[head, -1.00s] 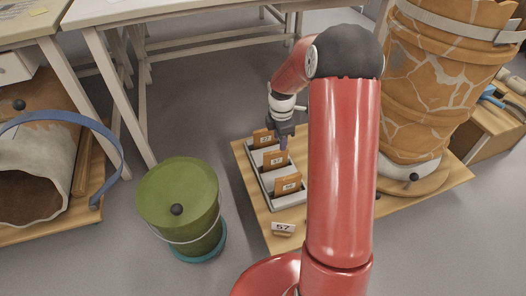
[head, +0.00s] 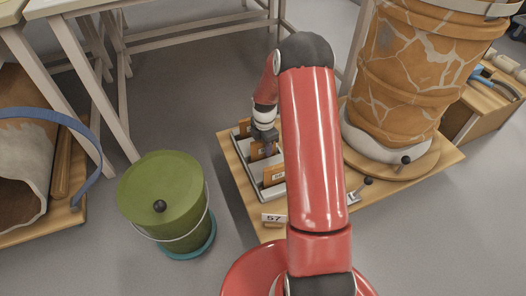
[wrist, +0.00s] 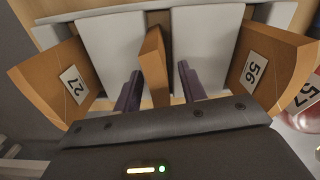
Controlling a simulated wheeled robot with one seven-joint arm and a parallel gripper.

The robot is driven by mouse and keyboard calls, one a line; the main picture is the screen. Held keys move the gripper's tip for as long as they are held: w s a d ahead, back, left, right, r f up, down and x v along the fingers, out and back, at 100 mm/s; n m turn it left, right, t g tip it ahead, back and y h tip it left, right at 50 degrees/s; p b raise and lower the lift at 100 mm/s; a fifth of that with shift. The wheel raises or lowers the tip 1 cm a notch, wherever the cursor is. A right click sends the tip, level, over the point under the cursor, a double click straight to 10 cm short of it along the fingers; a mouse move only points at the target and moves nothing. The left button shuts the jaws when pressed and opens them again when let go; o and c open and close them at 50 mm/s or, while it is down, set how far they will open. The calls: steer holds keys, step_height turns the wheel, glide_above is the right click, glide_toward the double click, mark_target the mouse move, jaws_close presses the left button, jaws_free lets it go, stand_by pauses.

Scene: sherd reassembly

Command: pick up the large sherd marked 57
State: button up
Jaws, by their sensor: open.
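A pale rack (head: 247,183) holds three upright orange sherds in a row. My gripper (head: 267,147) is low over the middle sherd (head: 257,151). In the wrist view the open purple fingers (wrist: 160,74) stand on either side of this middle sherd (wrist: 153,62), seen edge-on with its marking hidden. I cannot tell whether they touch it. The sherd marked 27 (wrist: 50,80) is at the left, and the sherd marked 56 (wrist: 275,70) is at the right; it is the near sherd (head: 274,174) in the head view. A white card marked 57 (head: 273,218) stands in front of the rack.
The rack stands on a low wooden board (head: 235,160). A big mended orange jar (head: 415,75) stands behind right on a round base. A green lidded bucket (head: 165,205) is at the left. Pale tables (head: 75,80) stand behind; grey floor is clear between.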

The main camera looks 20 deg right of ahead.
steer(key=shift+r, duration=0.1)
jaws_close()
stand_by(0.3)
